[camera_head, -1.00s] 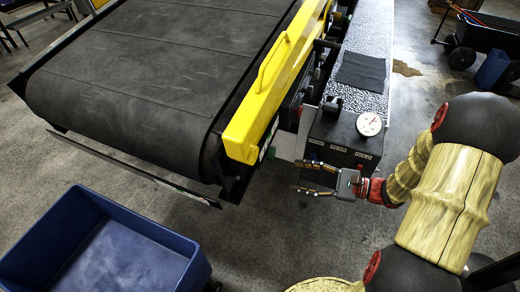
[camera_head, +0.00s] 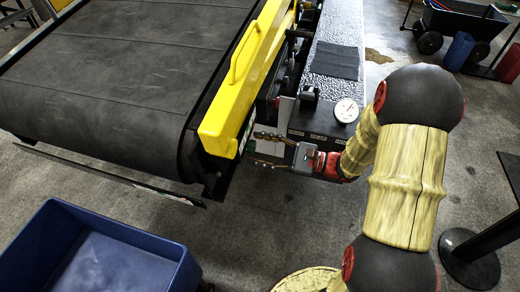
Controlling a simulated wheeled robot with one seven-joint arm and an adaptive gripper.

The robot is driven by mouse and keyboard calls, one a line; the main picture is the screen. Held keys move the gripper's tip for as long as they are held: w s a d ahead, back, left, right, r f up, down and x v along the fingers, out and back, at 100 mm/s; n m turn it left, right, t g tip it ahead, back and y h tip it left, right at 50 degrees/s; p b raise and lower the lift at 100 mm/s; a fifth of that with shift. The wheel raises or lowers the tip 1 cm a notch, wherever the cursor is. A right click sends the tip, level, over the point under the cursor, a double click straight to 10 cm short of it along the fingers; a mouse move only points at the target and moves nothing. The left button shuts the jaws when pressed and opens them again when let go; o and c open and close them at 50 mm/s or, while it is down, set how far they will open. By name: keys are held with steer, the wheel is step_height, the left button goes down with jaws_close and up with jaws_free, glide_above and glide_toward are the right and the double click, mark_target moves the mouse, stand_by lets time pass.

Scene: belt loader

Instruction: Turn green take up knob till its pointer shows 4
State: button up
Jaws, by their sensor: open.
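My gripper (camera_head: 257,149) is open, with its two fingers pointing left, one above the other. It is just in front of the black control box (camera_head: 296,121) and close to the end of the yellow belt guard (camera_head: 218,130). I see nothing between the fingers. The green take up knob and its pointer cannot be made out; the box's near side is partly hidden behind my gripper. A small green and white patch (camera_head: 247,136) shows beside the yellow guard, too small to identify.
A round white dial gauge (camera_head: 346,110) and a black knob-like part (camera_head: 310,95) stand on the box. The dark conveyor belt (camera_head: 110,85) fills the upper left. A blue bin (camera_head: 185,268) stands at lower left. Floor between bin and box is clear.

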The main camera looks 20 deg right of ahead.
steer(key=c, duration=0.3)
steer(key=c, duration=0.8)
steer(key=shift+c, duration=0.3)
steer(key=shift+r+m+p, duration=0.15)
steer(key=shift+m+p, duration=0.25)
steer(key=shift+p, duration=0.4)
steer(key=shift+m+p, duration=5.4)
steer(key=shift+p, duration=2.05)
